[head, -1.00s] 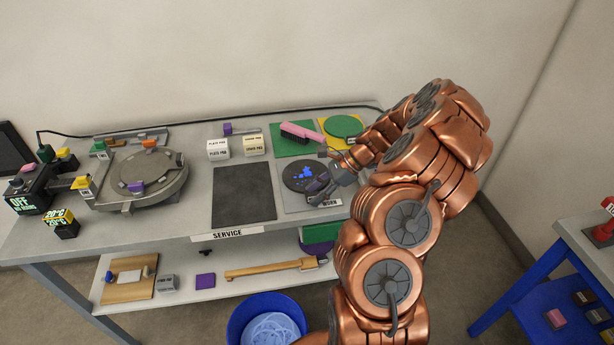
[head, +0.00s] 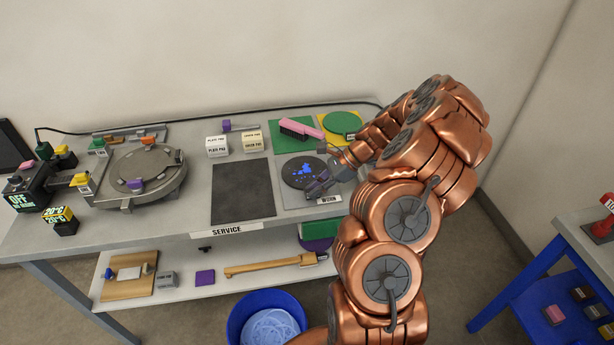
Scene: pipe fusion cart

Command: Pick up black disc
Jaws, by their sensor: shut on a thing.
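The black disc (head: 294,168) lies on the light grey square marked WORK (head: 290,199) at the right part of the cart top. Blue patches show on its upper face. The fingertips are small and partly dark against the disc, so the exact contact is hard to see. The disc looks flat, and I cannot tell whether it is clear of the square.
A dark square mat (head: 243,190) lies left of the disc. Behind are a green mat with a pink brush (head: 301,129) and a green disc (head: 342,123) on a yellow mat. Two white blocks (head: 217,146) stand behind the dark mat. A blue bucket (head: 266,318) is below.

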